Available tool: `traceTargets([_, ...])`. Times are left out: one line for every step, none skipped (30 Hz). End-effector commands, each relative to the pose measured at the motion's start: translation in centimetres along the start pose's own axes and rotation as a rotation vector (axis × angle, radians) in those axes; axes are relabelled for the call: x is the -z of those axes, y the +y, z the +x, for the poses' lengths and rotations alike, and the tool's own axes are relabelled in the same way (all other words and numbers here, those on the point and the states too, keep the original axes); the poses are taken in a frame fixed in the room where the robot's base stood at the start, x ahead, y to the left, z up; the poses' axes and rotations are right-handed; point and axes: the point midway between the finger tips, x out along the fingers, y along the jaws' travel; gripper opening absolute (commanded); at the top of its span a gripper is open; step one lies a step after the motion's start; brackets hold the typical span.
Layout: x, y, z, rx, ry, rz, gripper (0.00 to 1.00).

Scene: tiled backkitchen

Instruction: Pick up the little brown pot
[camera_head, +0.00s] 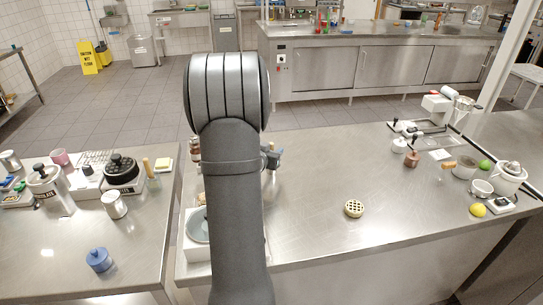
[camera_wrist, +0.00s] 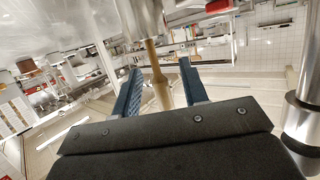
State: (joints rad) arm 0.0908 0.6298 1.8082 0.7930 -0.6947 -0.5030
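A little brown pot (camera_head: 411,159) with a dark upright handle stands on the right part of the steel counter, in front of the coffee-machine area. My gripper (camera_wrist: 160,66) is open in the wrist view, its two blue fingers apart. A pale wooden rod (camera_wrist: 158,76) below a silver cylinder shows between the fingers; a gap is visible on each side, and I cannot tell its distance. In the head view my arm hides most of my gripper, which is well left of the pot. I cannot make out the pot in the wrist view.
A round cream holder with holes (camera_head: 354,209) lies on the counter, left of and nearer than the pot. A white machine (camera_head: 447,108), a yellow lemon (camera_head: 478,210) and white cups (camera_head: 481,188) stand at the right. A white bin (camera_head: 197,250) is beside my arm. The middle counter is mostly clear.

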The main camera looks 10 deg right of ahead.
Motion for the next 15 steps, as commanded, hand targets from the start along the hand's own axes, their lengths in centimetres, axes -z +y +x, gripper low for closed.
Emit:
traceTargets([0.01,-0.01,-0.01,0.0,0.0,0.0,0.4])
traceTargets([0.02,-0.01,-0.02,0.0,0.0,0.0,0.4])
traceTargets([0.01,-0.01,-0.03,0.0,0.0,0.0,0.4])
traceTargets([0.02,-0.01,-0.03,0.0,0.0,0.0,0.38])
traceTargets([0.02,-0.01,-0.03,0.0,0.0,0.0,0.32])
traceTargets([0.02,-0.01,-0.04,0.0,0.0,0.0,0.24])
traceTargets([0.02,-0.01,-0.04,0.0,0.0,0.0,0.18])
traceTargets([0.02,-0.01,-0.04,0.0,0.0,0.0,0.12])
traceTargets([0.02,-0.01,-0.05,0.0,0.0,0.0,0.05])
traceTargets([0.02,-0.01,-0.05,0.0,0.0,0.0,0.0])
traceTargets([0.02,-0.01,-0.05,0.0,0.0,0.0,0.0])
traceTargets([0.02,-0.01,-0.05,0.0,0.0,0.0,0.0])
traceTargets([0.02,-0.01,-0.05,0.0,0.0,0.0,0.0])
traceTargets([0.02,-0.02,-0.05,0.0,0.0,0.0,0.0])
traceTargets([0.03,-0.02,-0.05,0.0,0.0,0.0,0.0])
